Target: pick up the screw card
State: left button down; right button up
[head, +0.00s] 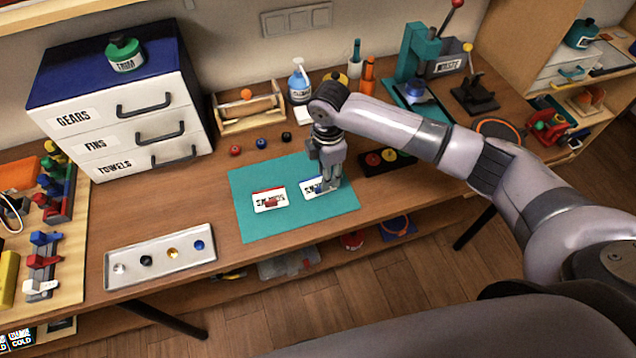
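Two small white cards lie on the teal mat (250,226) on the workbench. The left card (268,204) has a red top edge and a red patch; the right card (312,189) has a blue top edge. Their dark lettering is too small for me to read surely, so I cannot tell which is the screw card. My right gripper (331,184) points down at the right end of the blue-edged card and hides part of it. I cannot tell whether its fingers touch the card or are open. My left gripper is out of view.
A metal tray (187,265) with several small round parts lies at the front left. A drawer cabinet (77,141) stands behind it. A dark strip with coloured buttons (389,155) is right of my gripper. A teal press (410,60) stands at the back.

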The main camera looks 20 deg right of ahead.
aim_at(317, 183)
notch_tip(317, 183, down, 4)
jog(key=shift+s+f+p, duration=0.1)
jog(key=shift+p, duration=0.4)
jog(key=shift+c, duration=0.4)
grip_shut()
